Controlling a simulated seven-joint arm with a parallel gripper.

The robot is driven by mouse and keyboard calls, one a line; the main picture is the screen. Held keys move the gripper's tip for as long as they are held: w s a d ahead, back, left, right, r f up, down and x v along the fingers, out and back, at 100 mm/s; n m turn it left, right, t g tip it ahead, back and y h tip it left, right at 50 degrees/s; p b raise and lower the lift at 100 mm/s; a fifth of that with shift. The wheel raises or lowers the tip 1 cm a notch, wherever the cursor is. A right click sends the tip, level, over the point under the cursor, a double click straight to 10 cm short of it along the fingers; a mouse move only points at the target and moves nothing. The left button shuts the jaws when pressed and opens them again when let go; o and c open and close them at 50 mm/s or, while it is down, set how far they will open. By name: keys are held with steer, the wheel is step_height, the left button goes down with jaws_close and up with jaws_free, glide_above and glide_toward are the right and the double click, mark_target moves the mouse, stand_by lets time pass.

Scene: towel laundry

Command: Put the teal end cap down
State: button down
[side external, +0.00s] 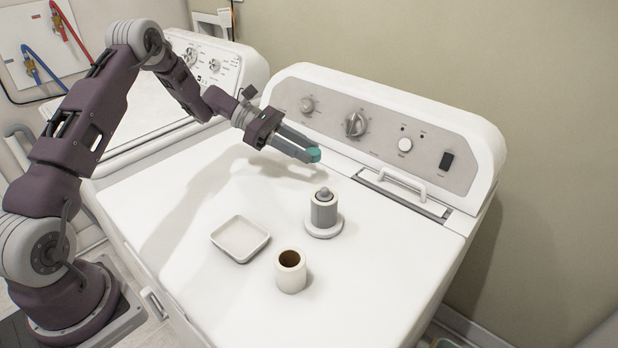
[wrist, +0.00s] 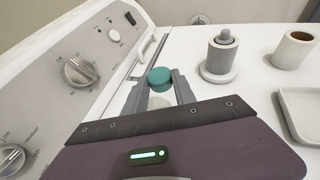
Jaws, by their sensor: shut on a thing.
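The teal end cap (side external: 314,155) is a small round piece between the fingertips of my gripper (side external: 305,153). In the wrist view the teal end cap (wrist: 159,79) sits at the tips of both grey fingers of my gripper (wrist: 160,92). My gripper is shut on it and holds it above the white machine top (side external: 190,268), near the control panel. Its underside is hidden, and the exact height above the top is hard to tell.
A grey roll on a round-based holder (side external: 323,209) stands in front of the cap. A white tray (side external: 240,240) and a cream tube with a brown inside (side external: 290,271) stand nearer the front. The control panel (side external: 380,130) rises behind, with a handle (side external: 402,184) at its foot.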

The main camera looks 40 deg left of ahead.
mark_target(304, 180)
step_height(304, 180, down, 7)
steer(key=shift+r, duration=0.1)
